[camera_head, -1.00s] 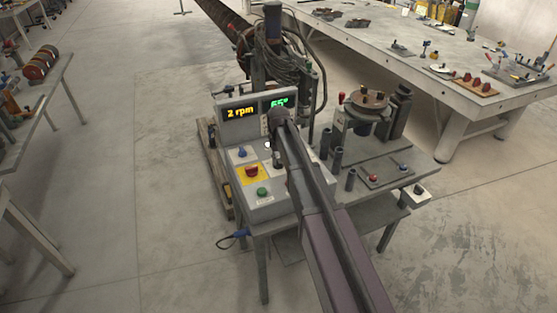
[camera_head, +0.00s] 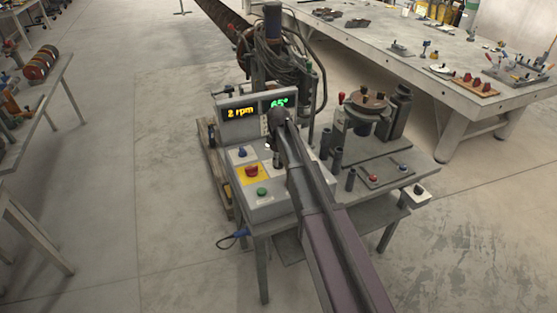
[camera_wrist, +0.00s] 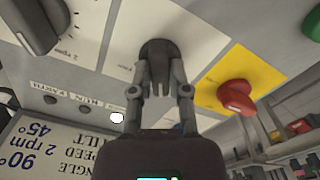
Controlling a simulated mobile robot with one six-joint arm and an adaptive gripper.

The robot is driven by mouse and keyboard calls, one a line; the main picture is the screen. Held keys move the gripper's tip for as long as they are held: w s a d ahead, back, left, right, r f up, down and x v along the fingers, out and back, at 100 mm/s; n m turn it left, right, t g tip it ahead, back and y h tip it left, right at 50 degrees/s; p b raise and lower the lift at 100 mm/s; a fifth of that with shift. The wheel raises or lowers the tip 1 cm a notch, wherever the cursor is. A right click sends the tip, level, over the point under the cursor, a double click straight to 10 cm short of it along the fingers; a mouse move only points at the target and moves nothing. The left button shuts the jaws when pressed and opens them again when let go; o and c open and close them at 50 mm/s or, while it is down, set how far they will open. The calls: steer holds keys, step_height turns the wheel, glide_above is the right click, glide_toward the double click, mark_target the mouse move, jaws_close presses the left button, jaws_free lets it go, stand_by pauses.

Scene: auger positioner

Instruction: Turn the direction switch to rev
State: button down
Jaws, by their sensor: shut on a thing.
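In the wrist view, a dark rounded knob (camera_wrist: 157,48), which appears to be the direction switch, stands on a pale plate of the control panel. My gripper (camera_wrist: 161,76) has its two fingers closed on it, one on each side. The fingers hide part of the knob, and I cannot read which way it points. In the head view, my arm covers most of the knob's area, and the tip of my gripper (camera_head: 276,160) shows on the sloped panel (camera_head: 283,202).
A larger dark dial (camera_wrist: 40,25) sits to the left in the wrist view. A red stop button (camera_wrist: 237,97) on a yellow plate is close on the right. A green button (camera_head: 262,192) and blue knob (camera_head: 241,152) are on the panel. The display (camera_head: 240,112) reads 2 rpm and 65°.

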steer(key=shift+n, duration=1.5)
steer(key=c, duration=0.6)
jaws_free()
steer(key=shift+m, duration=0.3)
